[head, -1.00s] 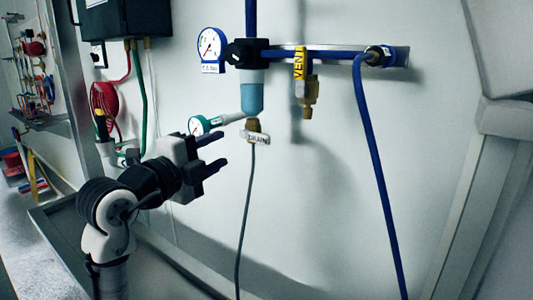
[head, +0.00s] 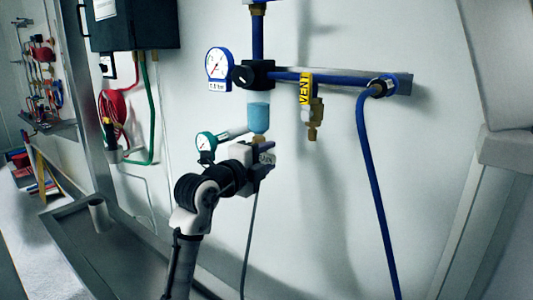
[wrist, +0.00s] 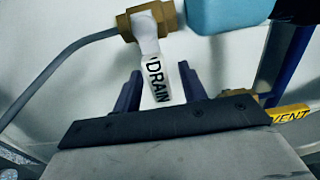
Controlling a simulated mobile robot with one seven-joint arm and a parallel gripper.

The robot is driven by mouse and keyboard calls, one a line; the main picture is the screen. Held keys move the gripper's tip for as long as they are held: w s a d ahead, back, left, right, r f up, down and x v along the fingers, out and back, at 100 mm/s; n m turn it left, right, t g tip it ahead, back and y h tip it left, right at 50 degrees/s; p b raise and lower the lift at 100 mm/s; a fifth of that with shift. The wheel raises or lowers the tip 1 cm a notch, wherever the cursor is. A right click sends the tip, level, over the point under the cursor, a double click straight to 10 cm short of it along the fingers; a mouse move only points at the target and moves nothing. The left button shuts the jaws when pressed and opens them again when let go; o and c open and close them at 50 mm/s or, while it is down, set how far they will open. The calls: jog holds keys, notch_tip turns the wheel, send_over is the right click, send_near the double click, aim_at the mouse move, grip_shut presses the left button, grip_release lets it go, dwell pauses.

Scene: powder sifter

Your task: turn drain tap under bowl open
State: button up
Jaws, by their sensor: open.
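The drain tap (wrist: 153,22) has a brass body and a white lever (wrist: 161,80) marked DRAIN. In the wrist view the lever hangs down between the two dark fingers of my gripper (wrist: 160,78), which are open, one on each side, with gaps visible. I cannot tell how deep the lever sits between them. The blue bowl (wrist: 228,12) is above and right of the tap. In the head view the bowl (head: 259,117) hangs over the brass tap top (head: 258,139), and my gripper (head: 268,156) hides most of the lever.
A grey hose (wrist: 62,68) runs from the tap. A small green gauge (head: 206,142) sits close left of the tap. The yellow-tagged VENT valve (head: 311,112) and a blue hose (head: 371,180) are to the right. Bare wall lies below the VENT valve.

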grip_shut()
dwell(0.3)
jog(key=shift+r+n, duration=0.15)
jog(key=shift+n, duration=0.15)
jog(key=shift+w+r+n, duration=0.15)
jog(key=shift+r+n, duration=0.45)
jog(key=shift+n, duration=0.6)
jog(key=shift+w+a+r+n, duration=0.15)
jog(key=shift+r+n, duration=0.15)
jog(key=shift+n, duration=0.4)
jog(key=shift+s+a+r+n, duration=0.1)
jog(key=shift+r+n, duration=0.2)
jog(key=shift+n, duration=0.4)
jog(key=shift+w, duration=0.1)
grip_release()
jog(key=shift+r, duration=0.1)
